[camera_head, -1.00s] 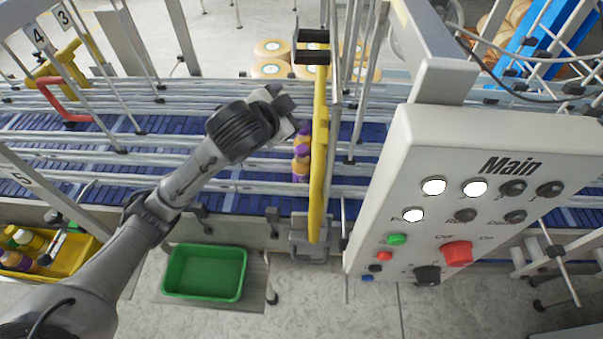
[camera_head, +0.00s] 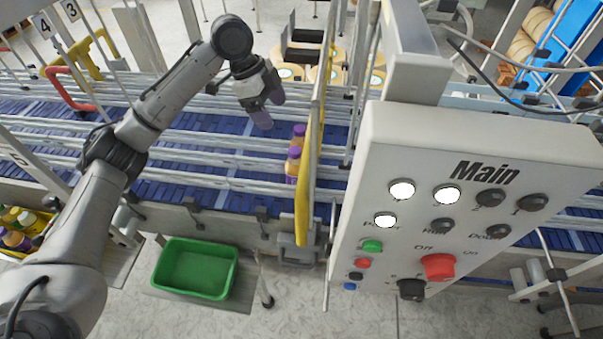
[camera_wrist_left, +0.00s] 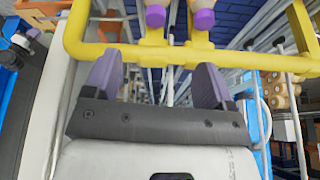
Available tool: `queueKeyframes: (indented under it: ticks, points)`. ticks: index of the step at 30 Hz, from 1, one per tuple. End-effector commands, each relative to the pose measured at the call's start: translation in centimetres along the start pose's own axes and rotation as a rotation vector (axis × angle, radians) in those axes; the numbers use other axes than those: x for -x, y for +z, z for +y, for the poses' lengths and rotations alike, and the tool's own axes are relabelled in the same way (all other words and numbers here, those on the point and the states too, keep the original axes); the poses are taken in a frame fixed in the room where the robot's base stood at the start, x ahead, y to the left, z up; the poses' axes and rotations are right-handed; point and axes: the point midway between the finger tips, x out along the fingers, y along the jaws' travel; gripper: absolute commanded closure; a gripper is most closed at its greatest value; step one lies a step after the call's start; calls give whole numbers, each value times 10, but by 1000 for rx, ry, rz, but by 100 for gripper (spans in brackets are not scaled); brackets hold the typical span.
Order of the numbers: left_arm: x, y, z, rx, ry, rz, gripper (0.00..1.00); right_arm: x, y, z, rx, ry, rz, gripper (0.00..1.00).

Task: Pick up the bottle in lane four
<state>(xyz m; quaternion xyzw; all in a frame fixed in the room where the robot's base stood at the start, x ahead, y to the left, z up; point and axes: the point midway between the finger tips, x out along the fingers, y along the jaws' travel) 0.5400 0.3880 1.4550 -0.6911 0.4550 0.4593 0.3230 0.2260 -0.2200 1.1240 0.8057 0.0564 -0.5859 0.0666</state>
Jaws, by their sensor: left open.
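I cannot tell which one is in lane four. My left gripper (camera_head: 270,108) is open and empty, with purple finger pads, above the conveyor and up-left of the bottles. Its fingers are spread in the left wrist view (camera_wrist_left: 155,82). My right gripper is out of view.
The yellow bar (camera_head: 311,150) and metal guide rails run close to the bottles. The grey Main control panel (camera_head: 460,225) stands to the right. A green bin (camera_head: 195,268) lies on the near side, and a crate of bottles is at the far left.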

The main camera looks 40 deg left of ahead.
Motion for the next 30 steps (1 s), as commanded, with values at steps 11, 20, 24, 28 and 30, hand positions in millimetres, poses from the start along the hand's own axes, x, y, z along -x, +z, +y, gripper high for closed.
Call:
queueKeyframes:
  ticks: [11,20,24,28,30]
  points:
    - [-51,1,5,-14,41,13,22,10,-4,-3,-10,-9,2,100]
    - [-82,1,5,-14,38,14,22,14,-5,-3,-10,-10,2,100]
    - [-87,0,6,-14,38,15,22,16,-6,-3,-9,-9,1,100]
    - [-100,-3,6,-13,39,14,22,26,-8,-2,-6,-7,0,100]
    - [-110,-4,6,-13,40,14,22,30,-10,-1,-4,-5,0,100]
